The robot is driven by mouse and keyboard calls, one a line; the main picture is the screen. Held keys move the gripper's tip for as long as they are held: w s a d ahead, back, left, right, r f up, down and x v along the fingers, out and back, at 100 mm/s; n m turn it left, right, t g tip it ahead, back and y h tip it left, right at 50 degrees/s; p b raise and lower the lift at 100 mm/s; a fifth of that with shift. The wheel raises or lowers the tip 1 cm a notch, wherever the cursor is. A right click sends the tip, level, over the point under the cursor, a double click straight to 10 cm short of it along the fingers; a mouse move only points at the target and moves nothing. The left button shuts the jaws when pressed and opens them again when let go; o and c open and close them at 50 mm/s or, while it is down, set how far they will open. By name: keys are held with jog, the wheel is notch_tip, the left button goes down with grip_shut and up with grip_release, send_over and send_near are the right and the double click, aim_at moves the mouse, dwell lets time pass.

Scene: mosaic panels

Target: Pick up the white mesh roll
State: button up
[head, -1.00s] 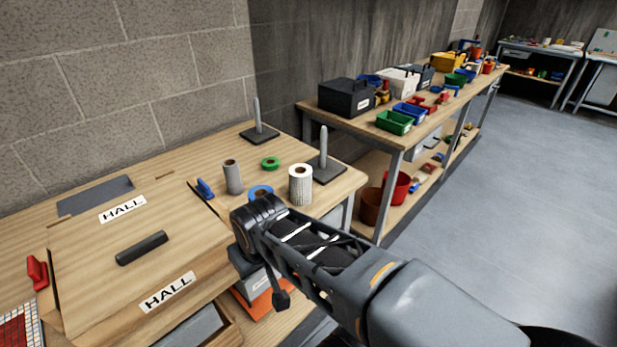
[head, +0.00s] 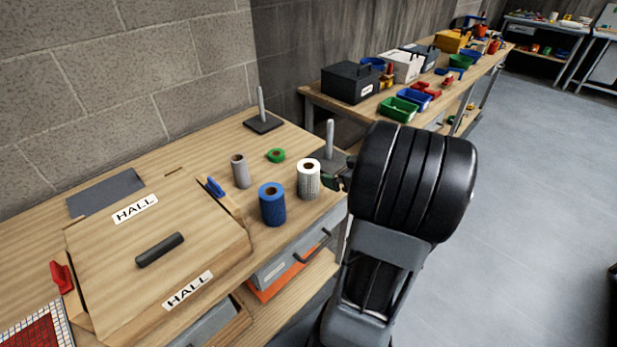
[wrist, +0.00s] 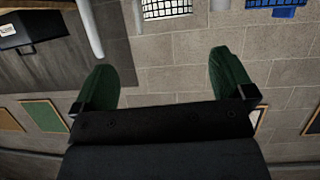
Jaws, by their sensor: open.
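The white mesh roll (head: 308,180) stands upright near the right end of the wooden bench in the head view. In the wrist view, the white mesh roll (wrist: 166,10) is cut off by the top edge, sideways between the two fingers. My gripper (head: 338,180) is just right of the roll in the head view, partly hidden by my wrist. In the wrist view my gripper (wrist: 166,62) shows two green fingers spread apart with nothing between them. I cannot tell whether a finger touches the roll.
A blue roll (head: 272,205) and a grey roll (head: 240,171) stand left of the mesh roll. A green tape ring (head: 276,155) lies behind. A grey post stand (head: 329,140) is close behind the roll, another (head: 262,122) farther back. A lidded wooden box (head: 190,240) fills the left.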

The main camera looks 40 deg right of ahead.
jog(key=y, duration=0.1)
send_near(305, 166)
jog(key=shift+x, duration=4.2)
jog(key=shift+f, duration=0.1)
jog(key=shift+c, duration=0.2)
jog(key=c, duration=1.4)
